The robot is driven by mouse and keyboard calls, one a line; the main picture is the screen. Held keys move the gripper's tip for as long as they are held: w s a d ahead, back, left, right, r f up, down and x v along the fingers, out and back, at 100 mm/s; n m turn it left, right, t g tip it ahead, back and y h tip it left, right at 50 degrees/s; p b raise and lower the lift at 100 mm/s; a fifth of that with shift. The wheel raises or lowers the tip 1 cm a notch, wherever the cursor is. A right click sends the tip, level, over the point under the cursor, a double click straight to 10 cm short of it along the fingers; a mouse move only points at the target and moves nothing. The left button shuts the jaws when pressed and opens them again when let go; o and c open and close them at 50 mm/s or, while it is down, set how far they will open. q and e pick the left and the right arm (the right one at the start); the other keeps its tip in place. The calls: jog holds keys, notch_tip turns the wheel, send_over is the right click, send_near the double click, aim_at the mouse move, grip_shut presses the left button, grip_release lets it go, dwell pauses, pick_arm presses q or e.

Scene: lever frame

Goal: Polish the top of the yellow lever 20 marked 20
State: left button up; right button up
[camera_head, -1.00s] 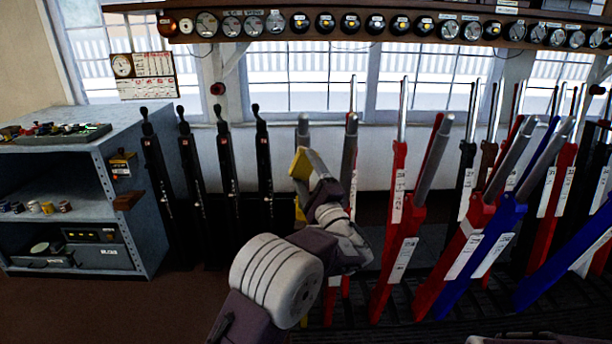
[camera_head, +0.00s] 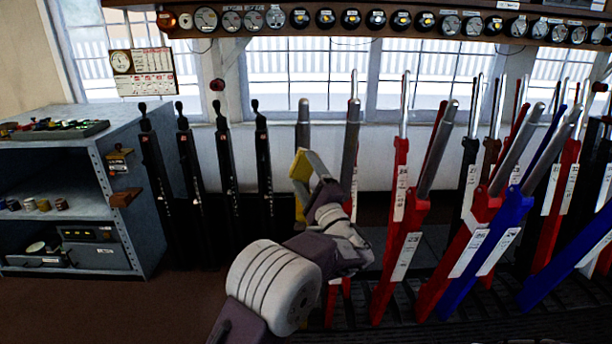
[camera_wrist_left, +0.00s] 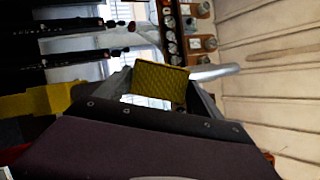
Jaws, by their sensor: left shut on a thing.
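The yellow lever (camera_head: 300,212) stands left of the red levers. It has a grey metal handle (camera_head: 303,125), and my arm hides part of its shaft. Its number cannot be read. My left gripper (camera_head: 312,170) is in front of this lever, just below the upper handle in the head view. It is shut on a yellow cloth (camera_wrist_left: 152,82), which spans the fingers in the left wrist view. A grey rod (camera_wrist_left: 212,72) lies just beyond the cloth there; I cannot tell whether they touch. My right gripper is not in view.
Several black levers (camera_head: 228,165) stand to the left, and red levers (camera_head: 398,240) and blue levers (camera_head: 495,245) crowd the right. A grey shelf unit (camera_head: 135,190) stands far left. A row of gauges (camera_head: 350,18) runs above the windows.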

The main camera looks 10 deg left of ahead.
pick_arm(q)
jog(key=s+b, duration=0.1)
jog(key=s+d+b, duration=0.1)
jog(key=s+b, duration=0.1)
jog(key=s+f+b, duration=0.1)
jog(key=s, duration=0.1)
jog(key=shift+s+d+f, duration=0.1)
jog(key=shift+s+d, duration=0.05)
jog(key=shift+d, duration=0.1)
jog(key=s+b, duration=0.2)
jog(key=b, duration=0.1)
jog(key=shift+s+d+f, duration=0.35)
jog(key=shift+s+d, duration=0.05)
jog(key=shift+w, duration=0.1)
